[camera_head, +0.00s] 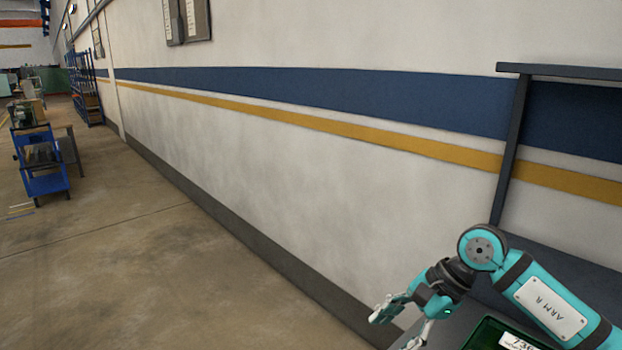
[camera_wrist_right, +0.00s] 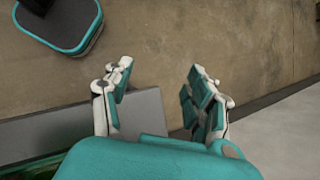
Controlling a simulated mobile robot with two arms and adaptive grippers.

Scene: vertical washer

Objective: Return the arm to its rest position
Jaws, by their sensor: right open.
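My right gripper (camera_head: 394,332) is at the lower right of the head view, in front of the wall, on a teal arm marked "ARM R". In the right wrist view my right gripper (camera_wrist_right: 160,68) has its two fingers spread apart with nothing between them. Bare concrete floor shows beyond the fingers. The gripper is beside the edge of a grey surface (camera_wrist_right: 75,137). My left gripper does not show in either view.
A dark green item (camera_head: 487,335) with a white label lies below the right arm, partly cut off. A dark upright frame (camera_head: 510,150) stands by the wall (camera_head: 300,150). A blue cart (camera_head: 45,183) is far left. The floor (camera_head: 150,280) between is clear.

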